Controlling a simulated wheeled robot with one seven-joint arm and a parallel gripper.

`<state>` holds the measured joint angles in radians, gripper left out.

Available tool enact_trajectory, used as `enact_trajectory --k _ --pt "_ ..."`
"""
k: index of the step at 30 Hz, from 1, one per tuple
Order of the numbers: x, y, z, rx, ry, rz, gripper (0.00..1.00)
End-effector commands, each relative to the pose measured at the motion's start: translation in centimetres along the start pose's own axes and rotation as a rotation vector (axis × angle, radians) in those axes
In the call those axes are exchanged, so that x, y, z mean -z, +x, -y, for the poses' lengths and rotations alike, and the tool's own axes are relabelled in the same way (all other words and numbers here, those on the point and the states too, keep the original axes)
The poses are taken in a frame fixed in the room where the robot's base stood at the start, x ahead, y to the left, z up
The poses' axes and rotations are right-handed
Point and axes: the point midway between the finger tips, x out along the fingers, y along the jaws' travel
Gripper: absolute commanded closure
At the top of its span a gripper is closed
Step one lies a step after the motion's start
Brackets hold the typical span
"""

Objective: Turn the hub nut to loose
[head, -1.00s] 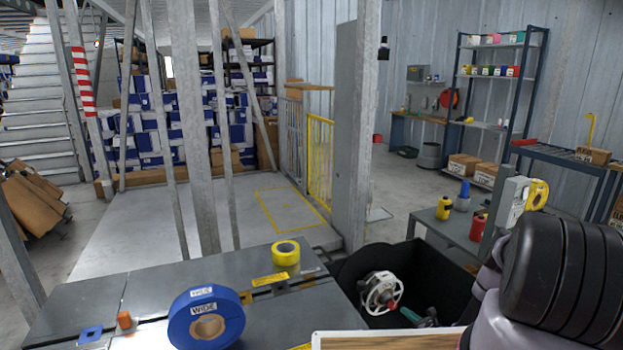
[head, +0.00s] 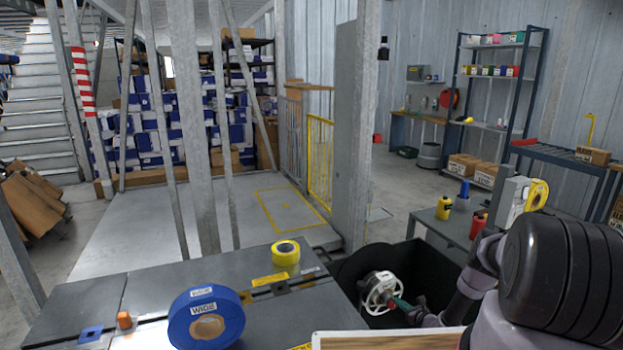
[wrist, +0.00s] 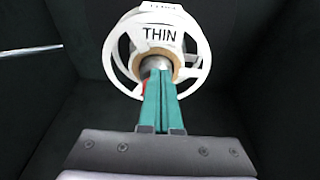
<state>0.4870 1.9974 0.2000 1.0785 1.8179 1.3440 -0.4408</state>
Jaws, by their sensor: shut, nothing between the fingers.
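A white spoked reel marked THIN (wrist: 133,33) sits in a dark bin. It also shows in the head view (head: 373,285), at the lower right. A tan ring and a grey hub piece (wrist: 153,66) show at its centre, with a bit of red (wrist: 144,88) beside the fingers. I cannot clearly make out the hub nut; the fingers partly cover this area. My gripper (wrist: 160,76) has teal fingers that are shut together, with their tips at the hub. I cannot tell whether they touch it. In the head view my gripper (head: 397,302) reaches the reel from the right.
The black bin (head: 425,262) surrounds the reel, with dark walls close by. A grey table (head: 100,295) at left holds a blue WIDE roll (head: 180,325) and a yellow tape roll (head: 285,252). A bench (head: 445,228) with bottles stands behind the bin.

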Motion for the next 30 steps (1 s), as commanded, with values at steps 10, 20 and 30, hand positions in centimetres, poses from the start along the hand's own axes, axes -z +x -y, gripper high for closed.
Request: enact_trajectory --k 10,20,30 --pt "-0.03 0.12 0.00 0.001 0.001 0.000 1.00" --pt "0.26 0.17 -0.06 0.001 0.002 0.000 1.00" --pt "0.59 0.29 -0.06 0.001 0.001 0.001 1.00"
